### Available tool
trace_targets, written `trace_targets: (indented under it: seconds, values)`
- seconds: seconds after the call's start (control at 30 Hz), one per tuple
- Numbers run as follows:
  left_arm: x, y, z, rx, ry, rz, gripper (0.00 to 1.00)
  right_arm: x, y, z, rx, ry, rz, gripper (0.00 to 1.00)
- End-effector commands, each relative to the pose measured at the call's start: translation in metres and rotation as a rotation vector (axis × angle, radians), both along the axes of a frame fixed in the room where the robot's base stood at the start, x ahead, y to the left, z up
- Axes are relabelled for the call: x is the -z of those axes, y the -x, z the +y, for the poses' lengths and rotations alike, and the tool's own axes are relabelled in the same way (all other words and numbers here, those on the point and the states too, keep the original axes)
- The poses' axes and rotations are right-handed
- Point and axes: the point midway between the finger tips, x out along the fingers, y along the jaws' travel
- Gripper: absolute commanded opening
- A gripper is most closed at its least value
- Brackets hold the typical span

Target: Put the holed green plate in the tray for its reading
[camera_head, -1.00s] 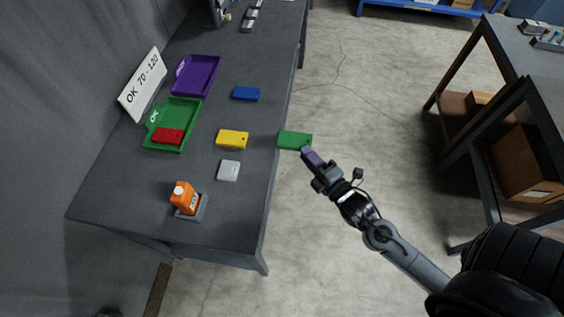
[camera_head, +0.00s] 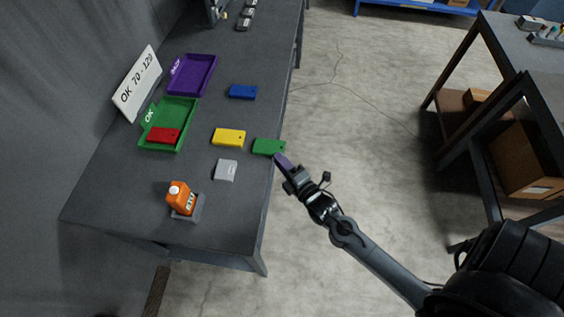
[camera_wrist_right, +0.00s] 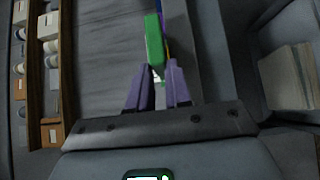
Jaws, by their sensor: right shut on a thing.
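The green plate (camera_head: 268,147) is held in my right gripper (camera_head: 280,160), at the right edge of the bench. I cannot tell its height above the bench, and its hole is too small to make out. In the right wrist view the plate (camera_wrist_right: 154,42) stands edge-on between the purple fingertips (camera_wrist_right: 158,80). The green tray (camera_head: 178,113), labelled OK, lies at the left with a red plate (camera_head: 163,135) in it. A purple tray (camera_head: 192,74) lies behind it. My left gripper is out of view.
A yellow plate (camera_head: 229,137) and a grey block (camera_head: 226,170) lie between the held plate and the green tray. A blue plate (camera_head: 243,92) lies farther back. An orange device (camera_head: 180,196) stands in a grey holder at the front. A sign (camera_head: 138,85) reads "OK 70 - 120".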

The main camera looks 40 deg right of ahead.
Motion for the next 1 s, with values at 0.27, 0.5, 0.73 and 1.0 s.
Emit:
trace_targets:
  seconds: [0.27,0.5,0.73,1.0]
  values:
    - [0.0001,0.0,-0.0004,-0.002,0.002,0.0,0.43,-0.0001,-0.0004,-0.0003,0.0,0.0,-0.003,0.0]
    - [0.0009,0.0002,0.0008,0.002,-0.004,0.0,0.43,0.0031,-0.0001,-0.0002,0.0,0.0,-0.001,0.37]
    - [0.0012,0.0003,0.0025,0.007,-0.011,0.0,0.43,0.003,-0.0001,-0.0003,0.0,0.0,-0.001,0.44]
    - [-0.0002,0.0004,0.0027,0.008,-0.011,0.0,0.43,0.0003,0.0067,0.0004,0.0,0.0,0.0,0.44]
